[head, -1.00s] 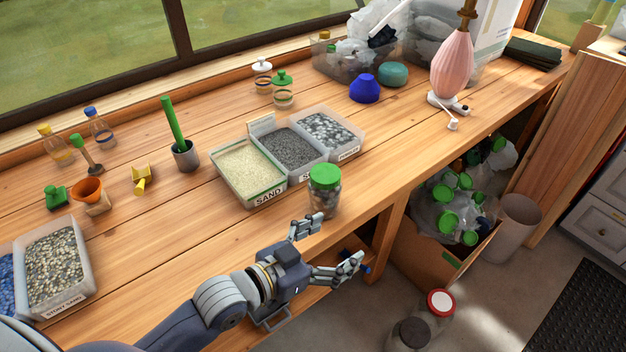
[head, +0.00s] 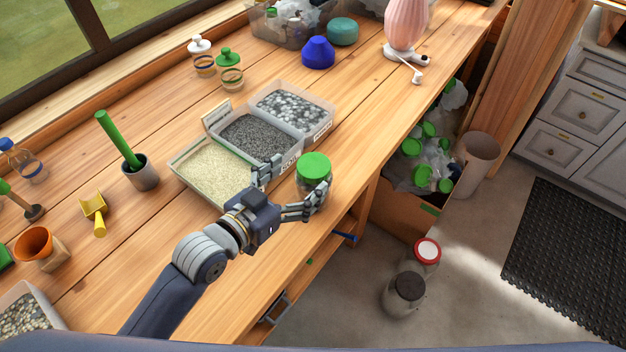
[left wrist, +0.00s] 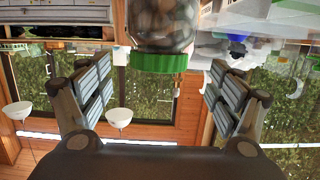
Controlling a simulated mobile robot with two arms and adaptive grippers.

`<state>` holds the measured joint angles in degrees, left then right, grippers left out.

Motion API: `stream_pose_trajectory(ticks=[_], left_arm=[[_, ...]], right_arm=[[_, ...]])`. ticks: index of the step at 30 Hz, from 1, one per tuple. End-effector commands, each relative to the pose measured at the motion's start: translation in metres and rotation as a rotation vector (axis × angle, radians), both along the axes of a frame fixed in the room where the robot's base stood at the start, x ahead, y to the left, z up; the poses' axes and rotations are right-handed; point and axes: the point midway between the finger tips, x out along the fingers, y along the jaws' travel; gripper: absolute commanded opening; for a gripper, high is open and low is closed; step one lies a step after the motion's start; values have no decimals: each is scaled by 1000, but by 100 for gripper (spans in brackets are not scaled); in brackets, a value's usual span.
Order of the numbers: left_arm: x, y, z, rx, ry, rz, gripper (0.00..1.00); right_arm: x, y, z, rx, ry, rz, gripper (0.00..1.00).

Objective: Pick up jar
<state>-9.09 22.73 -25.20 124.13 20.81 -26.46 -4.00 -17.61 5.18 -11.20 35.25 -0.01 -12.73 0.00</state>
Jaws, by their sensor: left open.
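The jar (head: 314,171) has a bright green lid and stands on the wooden bench near its front edge. Clear walls and grey pebbles inside it show in the left wrist view (left wrist: 162,25), where it appears upside down. My left gripper (head: 290,188) is open, with one finger on the left side of the jar and the other at its right front. In the left wrist view my left gripper's fingers (left wrist: 153,90) are spread wide, and the jar lies ahead between them with gaps on both sides. My right gripper is not in view.
Just behind the jar are open trays of sand (head: 212,170), dark gravel (head: 255,136) and pale pebbles (head: 290,106). A green-handled tool stands in a grey cup (head: 141,174) to the left. The bench front edge is close on the right, with floor jars (head: 404,290) below.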

Motion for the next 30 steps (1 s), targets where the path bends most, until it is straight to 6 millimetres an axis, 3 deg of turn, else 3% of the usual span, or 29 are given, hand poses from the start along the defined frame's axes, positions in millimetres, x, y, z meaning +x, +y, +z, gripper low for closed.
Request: stream_pose_trajectory(ticks=[5,15,24,26,30], left_arm=[[9,-8,-1,-1,1,-1,85],[41,-36,-8,1,0,-1,85],[44,-39,-10,1,0,-1,85],[44,-39,-10,1,0,-1,76],[44,-39,-10,1,0,-1,44]], right_arm=[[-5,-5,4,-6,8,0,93],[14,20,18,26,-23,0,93],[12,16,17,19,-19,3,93],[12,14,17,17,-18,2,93],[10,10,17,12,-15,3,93]])
